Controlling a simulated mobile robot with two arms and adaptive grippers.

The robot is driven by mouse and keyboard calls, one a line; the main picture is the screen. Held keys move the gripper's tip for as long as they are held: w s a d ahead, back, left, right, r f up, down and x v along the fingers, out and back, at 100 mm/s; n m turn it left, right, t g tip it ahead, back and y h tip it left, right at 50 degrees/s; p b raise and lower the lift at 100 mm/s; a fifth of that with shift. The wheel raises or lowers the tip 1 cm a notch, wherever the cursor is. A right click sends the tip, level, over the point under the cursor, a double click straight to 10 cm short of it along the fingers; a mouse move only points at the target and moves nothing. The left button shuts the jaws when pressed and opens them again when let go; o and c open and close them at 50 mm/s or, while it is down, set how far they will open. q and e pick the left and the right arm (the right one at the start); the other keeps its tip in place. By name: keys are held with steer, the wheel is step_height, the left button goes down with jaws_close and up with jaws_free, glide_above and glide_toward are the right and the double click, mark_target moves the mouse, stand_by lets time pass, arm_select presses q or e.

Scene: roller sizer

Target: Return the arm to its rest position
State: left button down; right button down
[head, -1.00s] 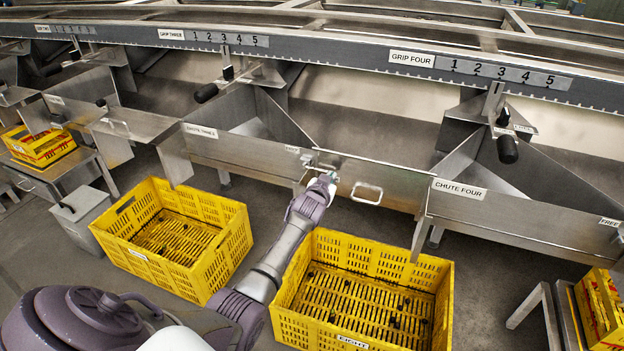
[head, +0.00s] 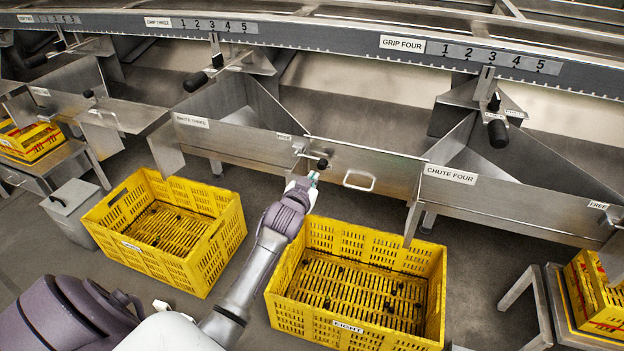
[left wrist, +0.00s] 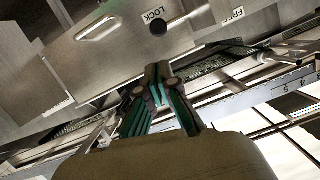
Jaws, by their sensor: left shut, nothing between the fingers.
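My left arm comes in from the bottom left in the head view. Its left gripper (head: 312,177) is in front of the steel panel between chute three and chute four, just below a black knob (head: 322,164). In the left wrist view the left gripper (left wrist: 157,72) has its fingertips together with nothing between them. The steel panel (left wrist: 120,60) with a LOCK label and a handle lies beyond the fingers. Whether the fingertips touch the panel or knob cannot be told. My right gripper does not show.
Two yellow crates stand on the floor, one at left (head: 222,243) and one labelled EIGHT (head: 345,327) under the forearm. A steel stand with a yellow crate (head: 590,300) is at right. A grey bin (head: 75,212) stands at left.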

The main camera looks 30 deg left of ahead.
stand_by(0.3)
